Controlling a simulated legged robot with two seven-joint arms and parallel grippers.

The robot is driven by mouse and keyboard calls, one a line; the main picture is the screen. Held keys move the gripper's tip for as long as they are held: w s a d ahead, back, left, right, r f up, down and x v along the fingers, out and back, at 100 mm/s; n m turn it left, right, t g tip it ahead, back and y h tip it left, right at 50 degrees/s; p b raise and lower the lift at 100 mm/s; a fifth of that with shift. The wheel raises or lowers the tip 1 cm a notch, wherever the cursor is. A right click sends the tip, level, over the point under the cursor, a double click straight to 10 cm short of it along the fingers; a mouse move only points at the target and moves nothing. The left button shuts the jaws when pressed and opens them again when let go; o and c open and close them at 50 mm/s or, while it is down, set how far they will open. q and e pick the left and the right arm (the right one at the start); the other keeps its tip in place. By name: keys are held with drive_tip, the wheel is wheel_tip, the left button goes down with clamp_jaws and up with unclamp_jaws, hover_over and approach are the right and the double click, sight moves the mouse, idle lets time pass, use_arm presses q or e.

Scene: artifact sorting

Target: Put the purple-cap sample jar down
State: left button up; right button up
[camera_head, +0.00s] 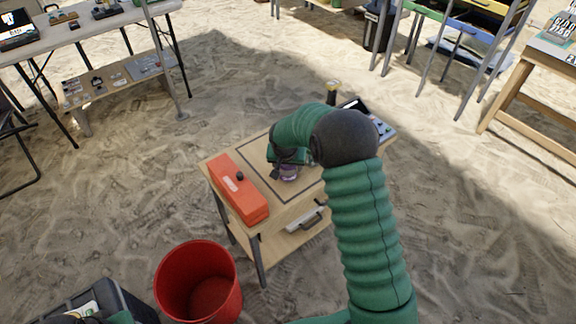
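My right arm reaches in from the lower right, and its dark green gripper (288,157) points down over the small wooden table (279,206). The purple-cap sample jar (290,173) shows just under the gripper, within the dark-outlined square on the tabletop. The gripper appears shut on the jar, though the wrist hides much of the fingers. I cannot tell whether the jar's base touches the table. My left gripper is not clearly in view.
An orange-red case (239,190) lies on the table's left side. A red bucket (171,283) stands in front on sand. Other tables stand farther back.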

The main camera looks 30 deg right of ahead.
drive_tip(key=o, duration=0.3)
drive_tip(key=shift+a, duration=0.15)
drive_tip(key=shift+r, duration=0.1)
drive_tip(key=p+v, duration=0.3)
drive_tip(key=v, duration=0.9)
drive_tip(key=s+a+f+n+y, duration=0.1)
drive_tip(key=s+a+n, duration=0.1)
drive_tip(key=s+a, duration=0.2)
drive_tip(key=s+a+f+n+y, duration=0.1)
drive_tip(key=s+a+n, duration=0.2)
drive_tip(key=s, duration=0.6)
drive_tip(key=s+a+f+n, duration=0.1)
drive_tip(key=s+a+n, duration=0.2)
drive_tip(key=s+a, duration=0.4)
drive_tip(key=shift+s+g+y, duration=0.35)
drive_tip(key=shift+g+y, duration=0.05)
drive_tip(key=shift+d, duration=0.1)
